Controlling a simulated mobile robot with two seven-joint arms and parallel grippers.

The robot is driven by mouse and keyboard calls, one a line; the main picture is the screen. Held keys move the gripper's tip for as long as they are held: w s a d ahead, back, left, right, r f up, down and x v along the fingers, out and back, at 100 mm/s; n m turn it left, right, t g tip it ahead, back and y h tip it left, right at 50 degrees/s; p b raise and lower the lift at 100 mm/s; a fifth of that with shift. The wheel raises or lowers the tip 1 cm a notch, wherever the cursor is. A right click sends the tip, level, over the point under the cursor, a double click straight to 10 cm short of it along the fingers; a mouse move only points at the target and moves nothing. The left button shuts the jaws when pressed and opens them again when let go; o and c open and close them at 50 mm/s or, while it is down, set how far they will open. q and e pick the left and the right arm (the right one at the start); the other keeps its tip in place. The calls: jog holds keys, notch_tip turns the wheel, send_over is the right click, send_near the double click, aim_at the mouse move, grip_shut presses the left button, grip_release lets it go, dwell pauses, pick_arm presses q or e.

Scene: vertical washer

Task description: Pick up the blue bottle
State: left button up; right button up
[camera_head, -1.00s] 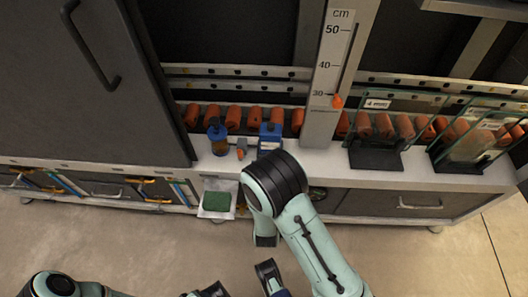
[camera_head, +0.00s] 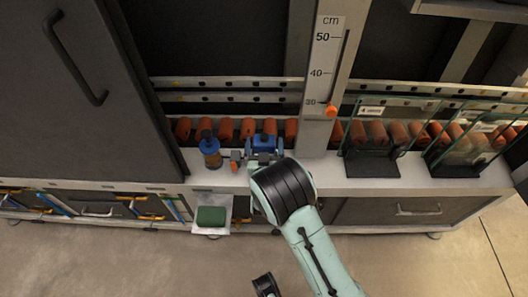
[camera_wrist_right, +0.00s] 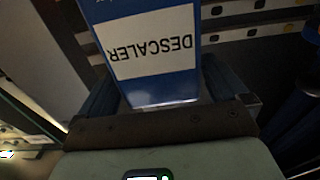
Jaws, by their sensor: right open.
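The blue bottle (camera_head: 265,142) stands upright on the white ledge, partly covered by my right gripper in the head view. In the right wrist view the blue bottle (camera_wrist_right: 150,80) fills the upper middle, with a white DESCALER label that reads upside down. My right gripper (camera_head: 265,153) is open and reaches in from the front, a finger on each side of the bottle. In the wrist view the bottle lies between the fingers of the right gripper (camera_wrist_right: 160,95); whether they touch it is unclear.
Orange rollers (camera_head: 225,128) line the back. A post with a cm scale (camera_head: 325,80) and glass boxes (camera_head: 375,145) are to the right.

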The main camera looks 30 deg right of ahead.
jog(key=shift+w+d, duration=0.3)
jog(key=shift+w, duration=0.15)
jog(key=c, duration=1.3)
jog(key=shift+r, duration=0.1)
jog(key=shift+c, duration=0.2)
